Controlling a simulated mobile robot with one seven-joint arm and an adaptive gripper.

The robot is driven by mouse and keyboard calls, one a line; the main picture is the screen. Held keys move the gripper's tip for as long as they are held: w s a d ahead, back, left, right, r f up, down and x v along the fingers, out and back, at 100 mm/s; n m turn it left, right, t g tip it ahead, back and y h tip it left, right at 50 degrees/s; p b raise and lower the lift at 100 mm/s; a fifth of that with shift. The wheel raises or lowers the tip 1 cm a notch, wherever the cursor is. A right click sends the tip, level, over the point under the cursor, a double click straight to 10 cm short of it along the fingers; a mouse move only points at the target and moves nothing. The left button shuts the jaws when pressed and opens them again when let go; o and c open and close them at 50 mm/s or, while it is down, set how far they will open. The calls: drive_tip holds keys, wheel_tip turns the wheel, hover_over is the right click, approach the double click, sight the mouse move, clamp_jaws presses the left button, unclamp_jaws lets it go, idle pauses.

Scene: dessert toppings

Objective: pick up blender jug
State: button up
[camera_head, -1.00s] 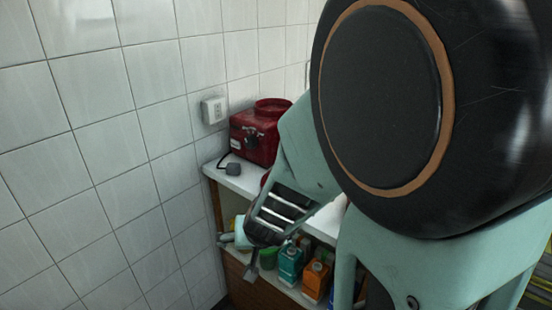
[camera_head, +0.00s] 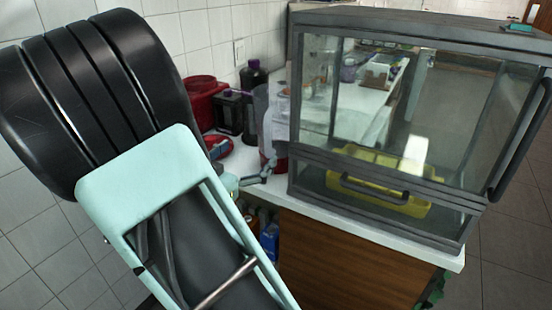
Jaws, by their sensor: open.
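A clear, upright vessel with a red lower part, which looks like the blender jug (camera_head: 266,115), stands on the white counter (camera_head: 316,207) just left of the glass display case. My gripper (camera_head: 261,174) is low beside the jug's lower part, with its dark fingers reaching toward it. The fingers are open. I cannot tell whether they touch the jug. My large arm links cover the left of the view and hide part of the gripper.
The glass case (camera_head: 366,183) with a yellow tray (camera_head: 352,178) stands close on the right. A dark bottle (camera_head: 254,80), a black box (camera_head: 229,112) and a red appliance (camera_head: 203,100) stand behind and left. Items sit on a shelf below, including a blue carton (camera_head: 270,240).

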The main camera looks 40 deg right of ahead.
sight(262, 145)
drive_tip(key=shift+m+h, duration=0.3)
drive_tip(key=x, duration=0.2)
drive_tip(key=s+b+x, duration=0.1)
drive_tip(key=x, duration=0.2)
drive_tip(key=shift+d, duration=0.3)
drive_tip(key=b+x, duration=0.1)
drive_tip(key=x, duration=0.5)
drive_tip(key=shift+w+a, duration=0.1)
drive_tip(key=c, duration=2.4)
drive_tip(key=shift+o, duration=0.2)
drive_tip(key=shift+r, duration=0.15)
